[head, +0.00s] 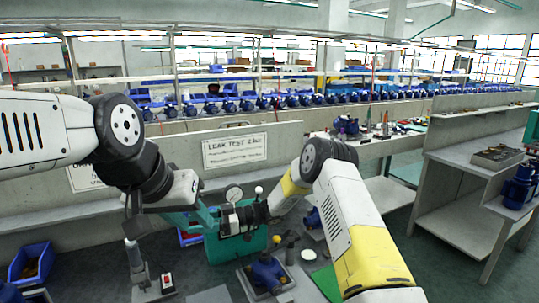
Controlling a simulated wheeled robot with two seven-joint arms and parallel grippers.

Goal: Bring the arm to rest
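My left arm comes in from the left, and its dark gripper (136,224) hangs over the left part of the bench, just above a grey upright post (134,256). Whether its fingers are open or touch the post is too small to tell. My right arm comes in from the lower right and bends back to the left. Its dark wrist end (243,216) lies in front of the teal test machine (255,244), below a round gauge (233,193). I cannot make out the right fingers there.
A blue pump (268,272) sits on a plate at the front middle. Near it are a white disc (308,254), a green mat (327,283) and a red switch box (167,283). A blue bin (32,262) stands at left. A grey side bench (465,160) stands at right.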

